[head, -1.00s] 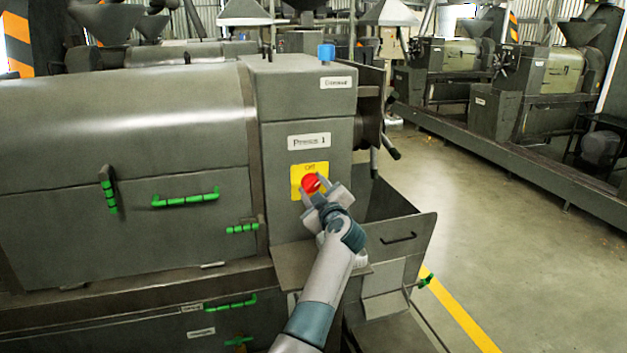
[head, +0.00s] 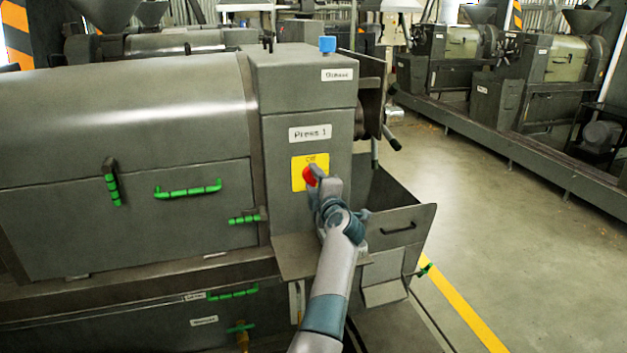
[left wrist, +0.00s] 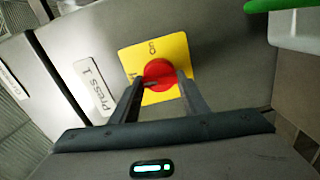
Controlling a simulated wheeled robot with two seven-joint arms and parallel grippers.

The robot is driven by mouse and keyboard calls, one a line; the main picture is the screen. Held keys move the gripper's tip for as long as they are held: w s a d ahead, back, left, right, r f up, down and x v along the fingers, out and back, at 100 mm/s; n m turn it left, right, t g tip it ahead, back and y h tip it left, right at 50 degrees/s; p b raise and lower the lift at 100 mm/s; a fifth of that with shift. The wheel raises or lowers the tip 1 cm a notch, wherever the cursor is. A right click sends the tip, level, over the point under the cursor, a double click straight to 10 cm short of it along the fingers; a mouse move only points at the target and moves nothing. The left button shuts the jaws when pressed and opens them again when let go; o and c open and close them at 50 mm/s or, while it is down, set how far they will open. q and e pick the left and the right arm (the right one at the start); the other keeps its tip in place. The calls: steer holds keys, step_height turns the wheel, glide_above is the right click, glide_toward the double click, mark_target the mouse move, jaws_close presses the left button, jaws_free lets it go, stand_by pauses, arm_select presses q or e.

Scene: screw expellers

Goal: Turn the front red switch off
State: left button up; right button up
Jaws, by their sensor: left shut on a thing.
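The red switch (head: 309,176) is a round knob on a yellow plate (head: 297,184) on the front of the grey press labelled "Press 1". The plate has "Off" lettering at its top in the head view. My left gripper (head: 318,178) is at the knob, partly covering its right side. In the left wrist view the red switch (left wrist: 158,74) sits between the two fingers of the left gripper (left wrist: 160,84), and the gripper is shut on it. The yellow plate (left wrist: 133,58) looks tilted there. My right gripper is not in view.
An open grey metal bin (head: 408,222) with a black handle stands just right of the switch panel. Green handles (head: 188,190) stick out from the press at left. The floor to the right is open.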

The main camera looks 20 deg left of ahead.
arm_select(q)
steer(key=shift+f, duration=0.15)
steer(key=o, duration=0.9)
steer(key=shift+o, duration=0.5)
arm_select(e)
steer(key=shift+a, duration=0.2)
